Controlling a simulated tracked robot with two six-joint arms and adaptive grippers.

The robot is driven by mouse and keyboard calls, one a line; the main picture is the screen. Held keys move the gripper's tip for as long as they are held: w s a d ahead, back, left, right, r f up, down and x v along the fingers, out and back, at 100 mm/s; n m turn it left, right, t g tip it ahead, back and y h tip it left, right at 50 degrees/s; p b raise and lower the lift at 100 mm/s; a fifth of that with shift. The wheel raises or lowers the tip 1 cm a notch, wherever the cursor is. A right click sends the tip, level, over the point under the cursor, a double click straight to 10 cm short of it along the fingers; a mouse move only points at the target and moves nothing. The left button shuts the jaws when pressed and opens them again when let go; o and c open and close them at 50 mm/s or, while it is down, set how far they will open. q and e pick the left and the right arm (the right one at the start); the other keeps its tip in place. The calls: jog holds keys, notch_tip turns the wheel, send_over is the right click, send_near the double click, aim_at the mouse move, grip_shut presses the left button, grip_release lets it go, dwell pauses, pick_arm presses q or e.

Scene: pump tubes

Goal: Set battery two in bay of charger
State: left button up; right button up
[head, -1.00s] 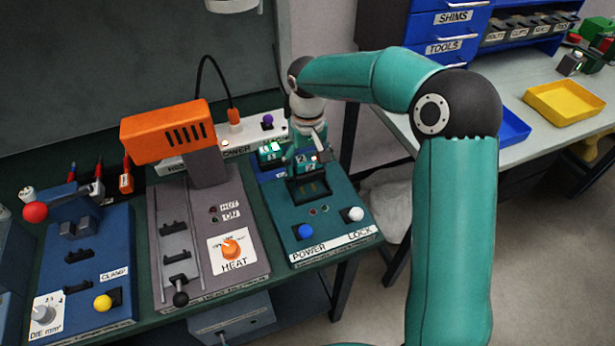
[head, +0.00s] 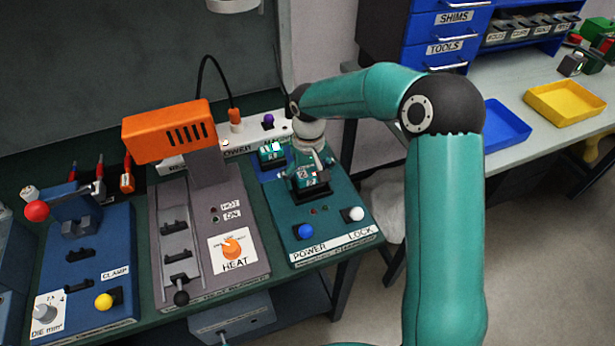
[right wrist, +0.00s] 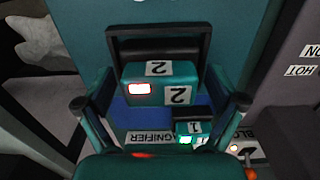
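Battery two (head: 312,178), a teal block with white "2" labels, is at the black-framed bay (right wrist: 160,48) of the teal charger (head: 335,218). It shows in the right wrist view (right wrist: 160,85) with a lit red window. My right gripper (head: 308,164) comes down over it from above, its fingers at the battery's two sides, shut on it. The battery's lower end is hidden, so I cannot tell whether it is fully seated. My left gripper is not in view.
Battery one (head: 271,152), with a green light, stands behind the charger on a blue pad. The charger has a blue power button (head: 305,231) and a white lock knob (head: 355,214). A heat station (head: 235,225) with an orange head (head: 168,132) stands close at left.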

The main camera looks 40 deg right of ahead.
aim_at(308, 173)
jog(key=shift+r, duration=0.1)
notch_tip(308, 173, up, 12)
dwell(0.8)
dwell(0.4)
